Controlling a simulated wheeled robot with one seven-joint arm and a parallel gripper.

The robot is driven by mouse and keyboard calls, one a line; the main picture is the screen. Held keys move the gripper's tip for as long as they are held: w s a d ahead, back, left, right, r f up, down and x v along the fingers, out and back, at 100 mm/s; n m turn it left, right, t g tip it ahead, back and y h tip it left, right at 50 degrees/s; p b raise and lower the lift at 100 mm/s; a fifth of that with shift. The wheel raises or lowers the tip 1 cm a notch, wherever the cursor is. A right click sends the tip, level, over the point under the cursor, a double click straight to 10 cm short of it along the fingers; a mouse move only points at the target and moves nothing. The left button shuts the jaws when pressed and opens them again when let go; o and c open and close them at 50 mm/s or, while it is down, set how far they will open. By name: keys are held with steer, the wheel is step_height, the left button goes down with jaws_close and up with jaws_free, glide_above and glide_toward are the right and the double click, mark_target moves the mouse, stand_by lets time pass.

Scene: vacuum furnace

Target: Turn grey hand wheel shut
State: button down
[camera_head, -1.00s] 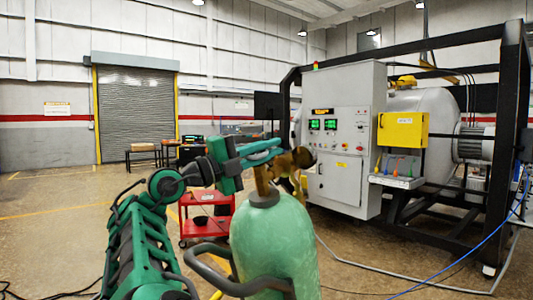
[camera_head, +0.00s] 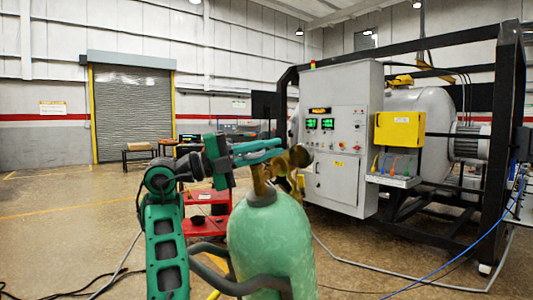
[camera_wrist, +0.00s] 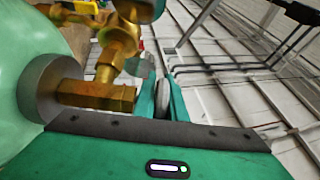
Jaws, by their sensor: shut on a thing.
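A pale green gas cylinder (camera_head: 272,245) stands upright in front of me with a brass valve (camera_head: 262,178) on its neck. The brass valve fills the upper left of the wrist view (camera_wrist: 118,50). My gripper (camera_head: 262,150) reaches from the left across the top of the valve. In the wrist view its green fingers (camera_wrist: 163,85) stand on either side of the grey hand wheel (camera_wrist: 163,99), which shows nearly edge-on between them. They are shut on it. I cannot make out the wheel in the head view, and its turn angle is unclear.
A red cart (camera_head: 207,205) stands behind the cylinder. The furnace's control cabinet (camera_head: 340,175) and black frame (camera_head: 508,150) are at the right. A blue cable (camera_head: 455,255) and a grey hose run over the floor. Open floor lies at the left.

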steer(key=shift+f+m+g, duration=0.1)
steer(key=shift+m+g, duration=0.2)
steer(key=shift+g, duration=0.1)
stand_by(0.3)
steer(key=c, duration=1.8)
jaws_free()
steer(key=shift+a, duration=0.55)
steer(key=v, duration=0.9)
steer(key=shift+a+f, duration=0.25)
steer(key=shift+a, duration=0.05)
steer(key=shift+s, duration=0.1)
